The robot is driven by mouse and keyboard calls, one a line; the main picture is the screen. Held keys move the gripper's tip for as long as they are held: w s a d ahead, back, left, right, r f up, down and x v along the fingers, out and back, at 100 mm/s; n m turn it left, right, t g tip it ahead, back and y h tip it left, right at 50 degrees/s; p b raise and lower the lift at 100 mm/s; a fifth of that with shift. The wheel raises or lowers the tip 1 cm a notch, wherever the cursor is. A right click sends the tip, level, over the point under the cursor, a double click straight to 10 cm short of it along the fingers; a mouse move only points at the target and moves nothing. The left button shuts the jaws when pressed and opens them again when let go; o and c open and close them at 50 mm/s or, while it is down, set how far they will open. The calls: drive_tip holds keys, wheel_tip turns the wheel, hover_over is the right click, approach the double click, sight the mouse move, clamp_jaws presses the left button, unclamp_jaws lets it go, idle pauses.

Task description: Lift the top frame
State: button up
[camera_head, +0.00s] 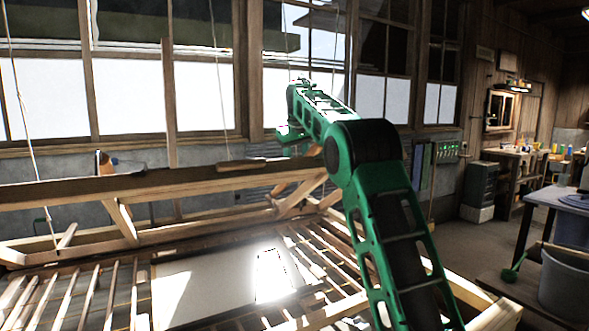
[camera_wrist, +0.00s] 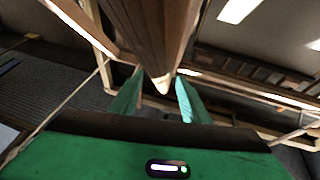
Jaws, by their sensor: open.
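The top frame (camera_head: 130,186) is a long wooden beam with slanted braces, above a slatted lower frame in the head view. Ropes hang down to it. A short wooden bar (camera_head: 241,165) lies on top of the beam, left of my arm's end. In the wrist view, my gripper (camera_wrist: 160,82) is open, with its two teal fingers apart. A wooden piece (camera_wrist: 155,40) runs from the top of the picture down to the gap between the fingers. I cannot tell whether it touches them or which part of the frame it is.
A pale panel (camera_head: 205,288) lies among the slats of the lower frame. Ropes (camera_head: 27,120) hang in front of the windows. At the right stand a grey bin (camera_head: 566,283), a table (camera_head: 553,198) and a workbench. Floor between them is clear.

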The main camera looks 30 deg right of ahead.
drive_tip(key=v, duration=1)
drive_tip(key=shift+r, duration=0.35)
drive_tip(key=shift+o, duration=0.4)
